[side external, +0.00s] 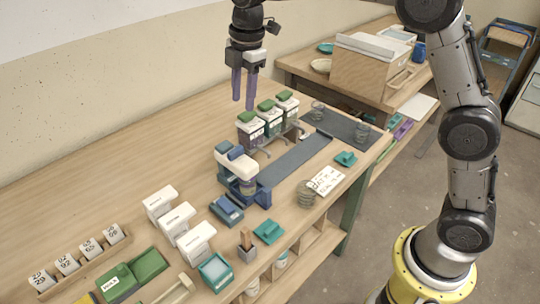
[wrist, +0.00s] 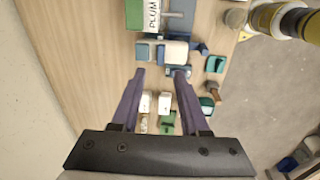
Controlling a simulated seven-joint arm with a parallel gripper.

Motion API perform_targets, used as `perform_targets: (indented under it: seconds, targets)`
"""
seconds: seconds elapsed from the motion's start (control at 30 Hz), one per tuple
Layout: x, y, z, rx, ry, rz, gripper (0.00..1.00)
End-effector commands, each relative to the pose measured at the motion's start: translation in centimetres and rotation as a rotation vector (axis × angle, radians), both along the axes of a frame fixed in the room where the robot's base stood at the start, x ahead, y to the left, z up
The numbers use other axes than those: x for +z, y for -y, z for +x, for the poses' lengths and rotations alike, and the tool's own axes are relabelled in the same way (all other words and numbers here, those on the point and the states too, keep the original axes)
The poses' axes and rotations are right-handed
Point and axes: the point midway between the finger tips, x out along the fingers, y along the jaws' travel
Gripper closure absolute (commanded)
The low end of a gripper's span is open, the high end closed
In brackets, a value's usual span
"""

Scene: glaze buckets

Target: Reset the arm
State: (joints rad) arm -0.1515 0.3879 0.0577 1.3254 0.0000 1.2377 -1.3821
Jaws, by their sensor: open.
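My gripper (side external: 244,90) is raised above the wooden table (side external: 110,190), over its back part near the wall. Its two long purple fingers point down, stand apart and hold nothing. In the wrist view my gripper (wrist: 158,75) is also open, with table objects far below between and beyond the fingers. My arm reaches over from the yellow-ringed base at the lower right.
Several green-lidded white buckets (side external: 269,117) stand just right of and below my gripper. A blue and white device (side external: 238,170), white containers (side external: 178,222) and numbered tags (side external: 67,264) stand nearer the front. The table's back left is clear.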

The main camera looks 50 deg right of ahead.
Motion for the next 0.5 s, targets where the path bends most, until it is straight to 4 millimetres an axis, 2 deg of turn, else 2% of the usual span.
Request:
perform_targets:
  seconds: [0.03, 0.2, 0.33, 0.5]
  targets:
    - [2.3, 0.8, -1.5, -0.013, 0.035, 0.005, 0.55]
    - [6.9, 3.0, -7.0, -0.120, 0.122, 0.031, 0.55]
    - [8.9, 4.4, -11.7, -0.248, 0.180, 0.063, 0.55]
    - [9.7, 5.8, -18.2, -0.452, 0.249, 0.122, 0.55]
